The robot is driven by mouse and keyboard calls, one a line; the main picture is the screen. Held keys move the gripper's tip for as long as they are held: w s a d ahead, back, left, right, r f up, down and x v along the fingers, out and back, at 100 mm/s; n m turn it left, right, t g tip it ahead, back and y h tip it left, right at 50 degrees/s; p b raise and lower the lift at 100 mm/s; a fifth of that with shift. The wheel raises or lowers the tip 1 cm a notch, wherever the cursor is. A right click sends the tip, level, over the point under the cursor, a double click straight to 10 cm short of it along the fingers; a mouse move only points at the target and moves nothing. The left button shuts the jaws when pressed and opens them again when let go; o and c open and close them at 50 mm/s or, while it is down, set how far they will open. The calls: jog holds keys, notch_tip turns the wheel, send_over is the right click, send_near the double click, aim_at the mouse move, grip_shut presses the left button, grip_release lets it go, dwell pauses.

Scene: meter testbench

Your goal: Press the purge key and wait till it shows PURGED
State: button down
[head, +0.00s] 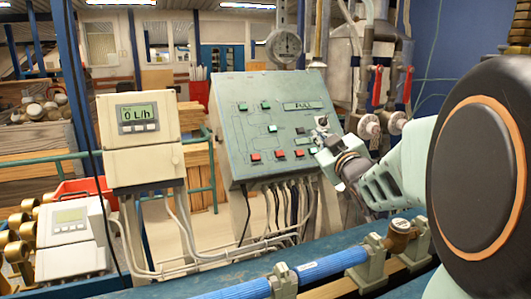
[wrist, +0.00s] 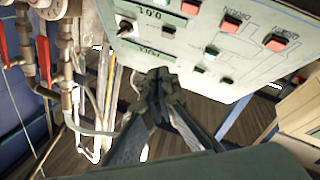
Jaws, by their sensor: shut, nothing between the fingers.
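The sloped grey-green control panel (head: 265,125) carries several green and red keys. I cannot make out which key is labelled purge in the head view. My gripper is shut and empty. In the wrist view the fingertips (wrist: 158,74) are at the panel's edge and cover part of its face. I cannot tell whether they touch a key. Red keys (wrist: 232,22) with small labels show there too.
A meter box (head: 140,140) reading 0 L/h stands left of the panel. Valves with red handles (head: 377,88) stand behind at the right. A blue pipe (head: 330,263) runs along the bench in front.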

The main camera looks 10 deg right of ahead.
aim_at(300, 153)
jog(key=shift+w+a+f+b, duration=0.2)
jog(key=shift+w+f+b, duration=0.55)
jog(key=shift+w+f, duration=0.3)
jog(key=shift+w+a+f+b, duration=0.25)
jog(key=shift+w+f+b, duration=0.45)
jog(key=shift+w+f, duration=0.3)
jog(key=shift+w+a+f+b, duration=0.2)
jog(key=shift+w+f+b, duration=0.65)
jog(key=shift+w, duration=0.3)
jog(key=shift+w+f, duration=0.1)
jog(key=shift+f, duration=0.05)
jog(key=shift+w+f+b, duration=0.15)
jog(key=shift+w+b, duration=0.1)
jog(key=shift+b, duration=0.2)
jog(key=shift+w+a+f+b, duration=0.1)
jog(key=shift+w+f+b, duration=0.2)
jog(key=shift+b, duration=0.15)
jog(key=shift+s+r, duration=0.55)
jog(key=shift+s, duration=0.1)
